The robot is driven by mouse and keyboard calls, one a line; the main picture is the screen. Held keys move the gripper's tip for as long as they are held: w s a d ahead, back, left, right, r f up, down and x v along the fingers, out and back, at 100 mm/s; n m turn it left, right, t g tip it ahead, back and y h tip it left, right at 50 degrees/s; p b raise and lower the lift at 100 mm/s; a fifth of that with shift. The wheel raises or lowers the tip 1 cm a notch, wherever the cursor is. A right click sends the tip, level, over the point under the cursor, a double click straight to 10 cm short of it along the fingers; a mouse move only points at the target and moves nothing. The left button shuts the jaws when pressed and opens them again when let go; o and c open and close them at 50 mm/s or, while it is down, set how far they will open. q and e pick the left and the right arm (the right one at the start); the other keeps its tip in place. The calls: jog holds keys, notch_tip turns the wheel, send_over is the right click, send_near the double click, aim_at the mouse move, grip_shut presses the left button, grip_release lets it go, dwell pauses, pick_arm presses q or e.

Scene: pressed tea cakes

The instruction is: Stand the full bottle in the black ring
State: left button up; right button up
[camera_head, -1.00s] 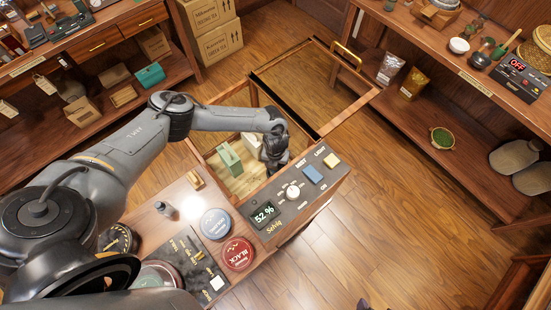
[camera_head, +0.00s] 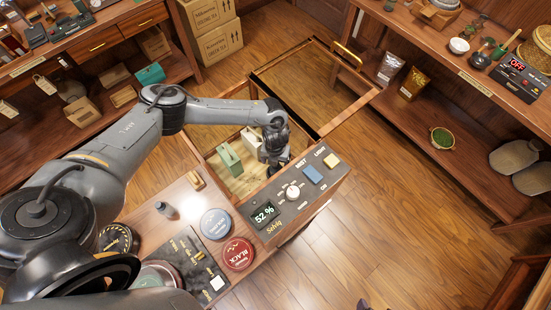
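My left gripper (camera_head: 272,170) points down inside the open wooden cabinet with the control panel. Its fingers are too small and shaded to tell whether they are open or hold anything. A green block-like container (camera_head: 229,159) and a whitish one (camera_head: 250,140) stand on the cabinet floor left of the gripper. A small grey bottle (camera_head: 166,210) with a dark cap stands on the wooden counter, well left of the gripper. I cannot tell whether any of these is full. I cannot make out the black ring for certain.
The cabinet's front panel (camera_head: 294,197) reads 52 %. Its glass lid (camera_head: 315,85) stands open behind. Shelves line the left and right; the floor at right is clear.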

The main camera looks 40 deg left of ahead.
pick_arm(q)
jog(key=shift+r, duration=2.05)
